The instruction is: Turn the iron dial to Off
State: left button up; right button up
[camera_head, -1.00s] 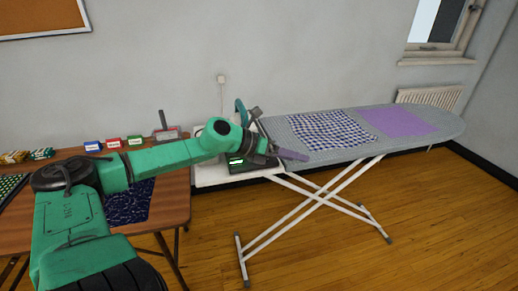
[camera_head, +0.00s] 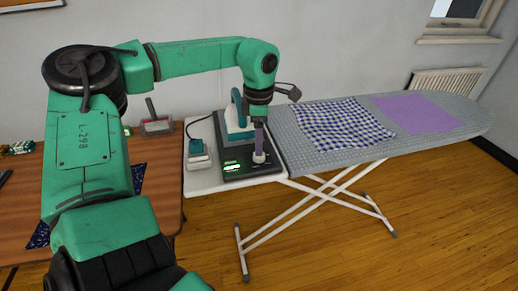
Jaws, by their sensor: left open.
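The teal and white iron (camera_head: 238,118) stands on a dark base (camera_head: 236,170) at the left end of the ironing board. The base has a lit green display (camera_head: 232,167) at its front left. A small pale dial (camera_head: 259,157) sits on the front right of the base. The dial's setting is too small to read. My right gripper is out of view.
A small teal and white item (camera_head: 198,154) with a cord stands left of the base on the white rest (camera_head: 206,182). A checked cloth (camera_head: 340,124) and a purple cloth (camera_head: 416,113) lie on the board. A wooden table (camera_head: 158,211) is at left.

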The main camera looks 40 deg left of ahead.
pick_arm(q)
jog(key=f, duration=0.5)
jog(key=shift+w+a, duration=0.2)
jog(key=shift+d, duration=0.1)
jog(key=shift+f, duration=0.1)
grip_shut()
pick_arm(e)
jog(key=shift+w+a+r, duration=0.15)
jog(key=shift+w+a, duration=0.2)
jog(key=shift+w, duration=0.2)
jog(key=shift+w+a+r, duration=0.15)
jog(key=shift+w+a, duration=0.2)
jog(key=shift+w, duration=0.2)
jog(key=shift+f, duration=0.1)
